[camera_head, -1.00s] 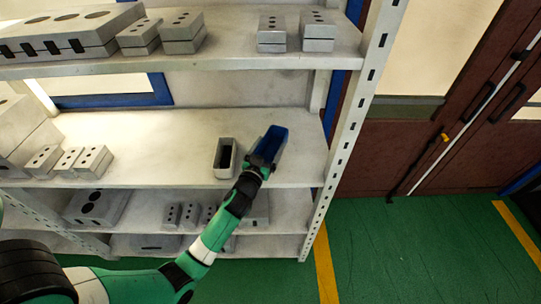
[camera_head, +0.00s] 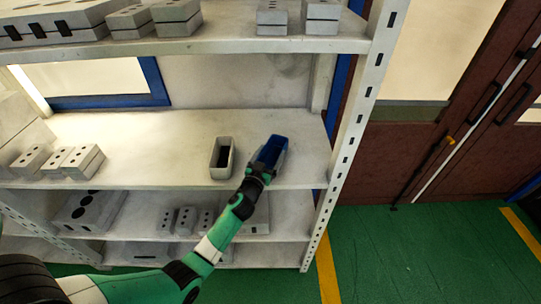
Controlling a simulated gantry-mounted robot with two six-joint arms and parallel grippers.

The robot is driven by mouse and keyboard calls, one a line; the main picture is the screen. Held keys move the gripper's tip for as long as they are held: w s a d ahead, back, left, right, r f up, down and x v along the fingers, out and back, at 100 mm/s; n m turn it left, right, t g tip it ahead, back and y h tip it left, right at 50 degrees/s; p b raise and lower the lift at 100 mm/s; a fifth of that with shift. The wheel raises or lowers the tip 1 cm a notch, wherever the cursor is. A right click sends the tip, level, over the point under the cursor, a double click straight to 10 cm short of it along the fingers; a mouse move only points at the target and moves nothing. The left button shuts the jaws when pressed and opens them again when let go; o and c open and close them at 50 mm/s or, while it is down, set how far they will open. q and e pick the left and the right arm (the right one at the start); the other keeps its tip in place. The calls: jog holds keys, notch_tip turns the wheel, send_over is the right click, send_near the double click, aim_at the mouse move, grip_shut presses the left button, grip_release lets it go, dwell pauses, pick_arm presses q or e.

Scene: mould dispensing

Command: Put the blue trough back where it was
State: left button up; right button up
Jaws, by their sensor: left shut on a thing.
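The blue trough (camera_head: 271,151) is on or just above the middle shelf (camera_head: 140,125) of the white rack, near its right end; I cannot tell whether it touches the shelf. My left gripper (camera_head: 267,166) is shut on the near end of the trough and partly hides it. A grey trough (camera_head: 221,158) with a dark inside stands on the same shelf, just left of the blue one, with a small gap between them. My right gripper is not in view.
Several grey moulds (camera_head: 72,161) stand at the left of the middle shelf. More moulds sit on the upper and lower shelves. The rack's right upright (camera_head: 349,150) is close beside the trough. The shelf between the left moulds and the grey trough is clear.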

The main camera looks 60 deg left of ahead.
pick_arm(q)
jog(key=o, duration=1.2)
jog(key=shift+f, duration=0.1)
jog(key=shift+c, duration=0.2)
jog(key=shift+r+p, duration=0.3)
jog(key=shift+p, duration=0.05)
jog(key=v, duration=1.2)
jog(key=shift+f, duration=0.15)
